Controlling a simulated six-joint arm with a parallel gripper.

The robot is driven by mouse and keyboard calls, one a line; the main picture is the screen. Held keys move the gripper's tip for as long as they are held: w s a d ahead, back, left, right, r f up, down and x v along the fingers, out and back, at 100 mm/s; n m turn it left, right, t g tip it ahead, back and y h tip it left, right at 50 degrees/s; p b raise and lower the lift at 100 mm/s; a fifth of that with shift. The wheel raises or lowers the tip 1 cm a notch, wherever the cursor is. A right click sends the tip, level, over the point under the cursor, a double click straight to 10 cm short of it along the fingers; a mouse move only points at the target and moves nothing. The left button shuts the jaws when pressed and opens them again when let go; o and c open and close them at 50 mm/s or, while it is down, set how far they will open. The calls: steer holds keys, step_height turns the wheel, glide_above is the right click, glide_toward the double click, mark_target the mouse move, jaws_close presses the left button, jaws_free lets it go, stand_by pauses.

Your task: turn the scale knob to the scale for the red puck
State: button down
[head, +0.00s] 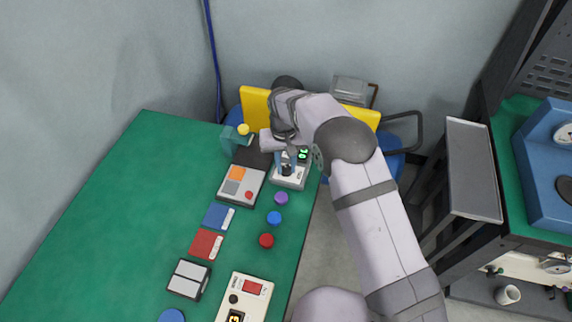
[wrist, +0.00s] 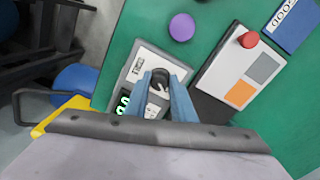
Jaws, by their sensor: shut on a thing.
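The scale device (head: 289,184) is a small pale box at the far right of the green table, with a lit green display (head: 303,155). The device also shows in the wrist view (wrist: 142,62), with its display (wrist: 123,105) partly covered by my gripper. My gripper (head: 286,165) points down at it. In the wrist view its blue fingers (wrist: 161,86) are shut on the dark scale knob (wrist: 160,78), one on each side. The knob's pointer and the digits are too small or covered to read. The red puck (head: 266,240) lies flat near the table's right edge, away from my gripper.
A blue puck (head: 274,217) and a purple puck (head: 281,198) lie between the red puck and the device. A panel (head: 230,198) with orange and grey squares and a red button stands left of the device. The left half of the table (head: 110,220) is clear.

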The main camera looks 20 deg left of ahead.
steer(key=n+b, duration=0.1)
steer(key=n, duration=0.2)
steer(key=shift+n, duration=0.4)
steer(key=n, duration=0.3)
steer(key=shift+w+n+b, duration=0.1)
steer(key=shift+n+b, duration=0.2)
steer(key=n, duration=0.4)
steer(key=shift+d, duration=0.1)
steer(key=shift+r+n+b, duration=0.1)
steer(key=shift+n+b, duration=0.2)
steer(key=shift+n, duration=1.5)
steer(key=shift+w, duration=0.1)
steer(key=c, duration=1.5)
jaws_free()
